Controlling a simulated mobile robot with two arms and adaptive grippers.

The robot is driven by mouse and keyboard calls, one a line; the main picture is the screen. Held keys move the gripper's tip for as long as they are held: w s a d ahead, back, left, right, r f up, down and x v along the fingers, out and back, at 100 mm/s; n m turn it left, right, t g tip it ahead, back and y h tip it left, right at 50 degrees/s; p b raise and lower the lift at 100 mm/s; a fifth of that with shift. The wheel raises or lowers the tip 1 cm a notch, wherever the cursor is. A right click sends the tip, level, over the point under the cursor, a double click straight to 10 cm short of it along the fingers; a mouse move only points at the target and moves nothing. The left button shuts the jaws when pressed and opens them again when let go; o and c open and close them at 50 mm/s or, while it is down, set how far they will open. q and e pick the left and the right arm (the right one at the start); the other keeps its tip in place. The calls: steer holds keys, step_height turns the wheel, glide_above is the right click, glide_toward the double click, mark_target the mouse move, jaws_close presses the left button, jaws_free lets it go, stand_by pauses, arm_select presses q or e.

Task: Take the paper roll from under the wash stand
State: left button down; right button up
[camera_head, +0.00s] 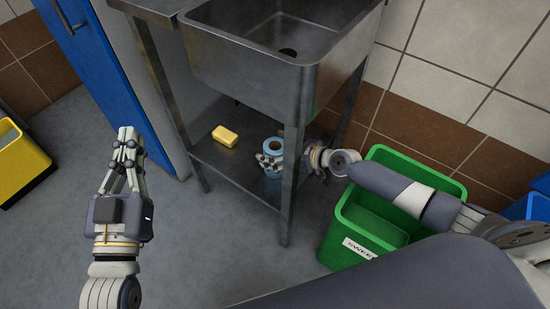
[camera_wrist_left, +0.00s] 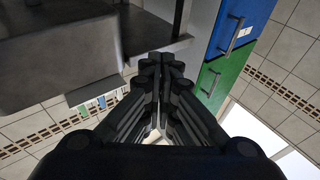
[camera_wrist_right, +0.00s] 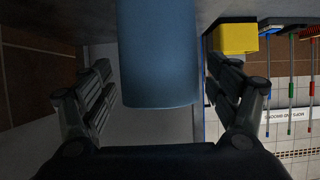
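The blue paper roll (camera_head: 273,146) stands upright on the lower shelf of the metal wash stand (camera_head: 236,182). My right arm reaches under the sink from the right, with the right gripper (camera_head: 270,160) at the roll, partly hidden by a stand leg. In the right wrist view the roll (camera_wrist_right: 156,55) is between the spread fingers of the right gripper (camera_wrist_right: 168,85), with a gap visible on each side. My left gripper (camera_head: 128,135) is shut and empty, left of the stand; its fingertips meet in the left wrist view (camera_wrist_left: 163,60).
A yellow block (camera_head: 225,136) lies on the shelf left of the roll. A green bin (camera_head: 345,222) stands right of the stand, under my right arm. A yellow bin (camera_head: 22,165) and a blue cabinet door (camera_head: 105,70) are at left. Stand legs (camera_head: 292,185) flank the shelf.

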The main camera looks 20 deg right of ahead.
steer(key=c, duration=1.2)
steer(key=shift+o, duration=0.2)
steer(key=shift+r, duration=0.15)
